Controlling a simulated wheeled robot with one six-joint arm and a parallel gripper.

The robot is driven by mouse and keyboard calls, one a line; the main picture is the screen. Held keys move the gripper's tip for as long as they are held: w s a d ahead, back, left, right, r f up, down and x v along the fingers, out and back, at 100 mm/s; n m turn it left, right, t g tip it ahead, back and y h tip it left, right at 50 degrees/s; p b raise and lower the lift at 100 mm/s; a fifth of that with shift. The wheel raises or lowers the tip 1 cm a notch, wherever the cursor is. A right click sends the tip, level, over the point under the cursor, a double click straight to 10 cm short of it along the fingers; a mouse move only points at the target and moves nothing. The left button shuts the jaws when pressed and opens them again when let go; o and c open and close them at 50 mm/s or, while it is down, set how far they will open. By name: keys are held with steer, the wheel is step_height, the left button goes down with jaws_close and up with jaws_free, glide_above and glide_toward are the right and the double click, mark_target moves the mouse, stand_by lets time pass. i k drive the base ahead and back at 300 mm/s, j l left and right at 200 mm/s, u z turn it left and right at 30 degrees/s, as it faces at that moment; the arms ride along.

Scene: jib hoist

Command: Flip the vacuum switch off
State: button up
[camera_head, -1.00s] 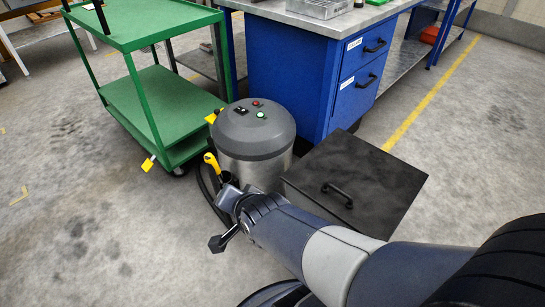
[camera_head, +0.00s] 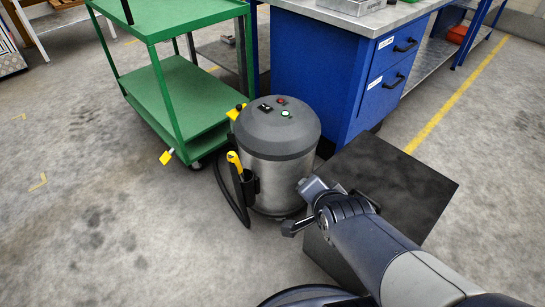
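The vacuum (camera_head: 275,160) is a steel drum with a dark grey domed lid, standing on the floor left of the blue cabinet. My gripper (camera_head: 299,208) is at the end of my arm, right of and in front of the drum in the picture, below the lid's level. It appears apart from the switch.
A yellow-handled tool (camera_head: 236,161) sits in a black holder on the drum's side, with a black hose (camera_head: 230,197) below. A green cart (camera_head: 175,95) stands left, the blue cabinet (camera_head: 330,75) behind right. A dark box (camera_head: 400,180) lies behind my arm. Floor at left is clear.

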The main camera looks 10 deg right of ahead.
mark_target(267, 107)
steer(key=i+j+z, duration=0.35)
steer(key=i+j, duration=0.4)
steer(key=j, duration=0.1)
